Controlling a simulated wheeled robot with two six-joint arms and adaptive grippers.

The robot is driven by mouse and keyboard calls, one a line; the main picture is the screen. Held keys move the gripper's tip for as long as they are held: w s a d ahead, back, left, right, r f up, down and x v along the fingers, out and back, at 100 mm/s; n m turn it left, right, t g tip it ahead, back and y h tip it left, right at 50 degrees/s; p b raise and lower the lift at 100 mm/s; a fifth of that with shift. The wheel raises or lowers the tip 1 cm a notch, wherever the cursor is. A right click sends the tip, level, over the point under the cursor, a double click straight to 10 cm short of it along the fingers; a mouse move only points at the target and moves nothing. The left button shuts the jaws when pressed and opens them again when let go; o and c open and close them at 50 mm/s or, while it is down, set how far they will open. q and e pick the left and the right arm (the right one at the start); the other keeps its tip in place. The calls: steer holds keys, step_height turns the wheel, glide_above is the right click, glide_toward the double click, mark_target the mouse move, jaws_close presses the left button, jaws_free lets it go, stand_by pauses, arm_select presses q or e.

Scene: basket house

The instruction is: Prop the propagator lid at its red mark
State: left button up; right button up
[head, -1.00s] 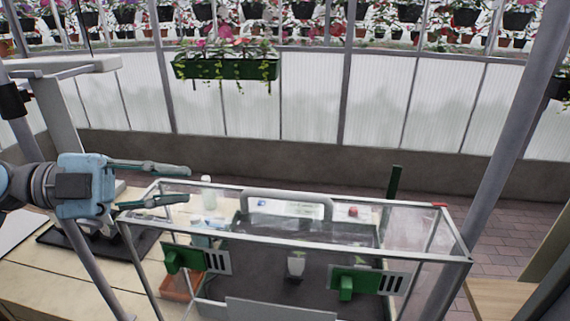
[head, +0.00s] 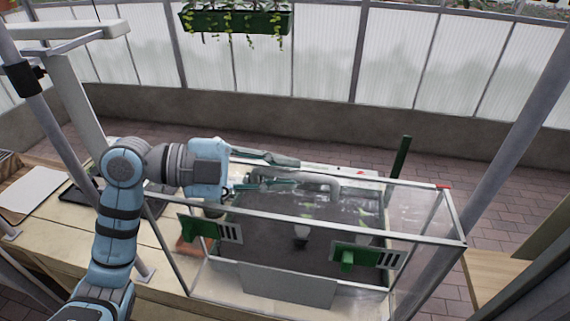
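The propagator is a clear-walled case with a light metal frame, and its lid (head: 330,222) lies across the top. A pale grey handle (head: 322,182) stands on the lid. A red mark (head: 443,186) shows at the back right corner of the frame. My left gripper (head: 297,172) reaches in from the left at the handle's left end, its two fingers apart. I cannot tell whether the handle lies between the fingers or behind them; the gripper hides part of it. My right gripper is not in view.
Green vents (head: 350,257) sit on the case's front. A dark green post (head: 401,157) rises behind the case. Small pots with seedlings (head: 301,236) show inside. A grey pole (head: 500,160) stands at the right. A black tray and white sheet (head: 30,190) lie at the left.

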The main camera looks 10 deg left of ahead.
arm_select(q)
steer(key=shift+s+d, duration=0.1)
steer(key=shift+d, duration=0.45)
steer(key=shift+f, duration=0.1)
steer(key=shift+c, duration=0.4)
jaws_close()
